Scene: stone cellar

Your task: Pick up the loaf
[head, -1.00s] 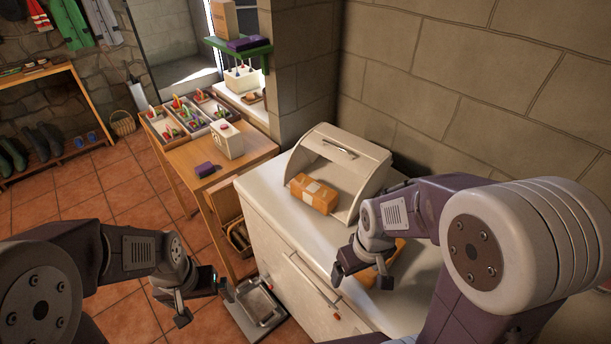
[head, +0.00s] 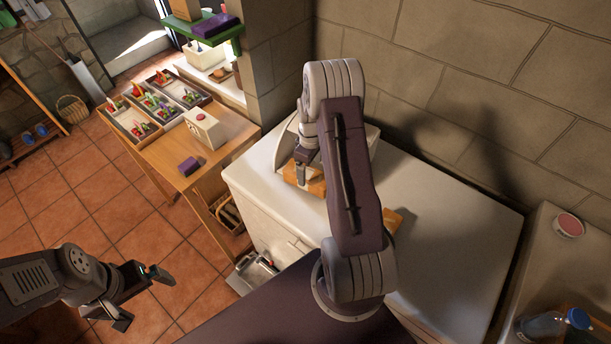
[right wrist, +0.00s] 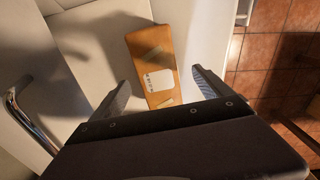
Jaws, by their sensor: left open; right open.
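The loaf (head: 316,187), in an orange wrapper with a white label, lies at the mouth of the white bread bin (head: 283,143), partly hidden by my right arm in the head view. In the right wrist view the whole loaf (right wrist: 150,62) shows, with its near end between the fingertips. My right gripper (head: 301,172) is open above the loaf; the fingers also show in the wrist view (right wrist: 163,84), one on each side and apart from it. My left gripper (head: 146,298) is open and empty over the floor at the lower left.
An orange-brown thing (head: 394,218) lies on the white counter (head: 450,220), mostly behind my right arm. The bin's metal handle (right wrist: 18,110) is left of the gripper. A wooden table (head: 220,145) with a compartment tray (head: 128,122) stands left. A bottle (head: 545,323) is lower right.

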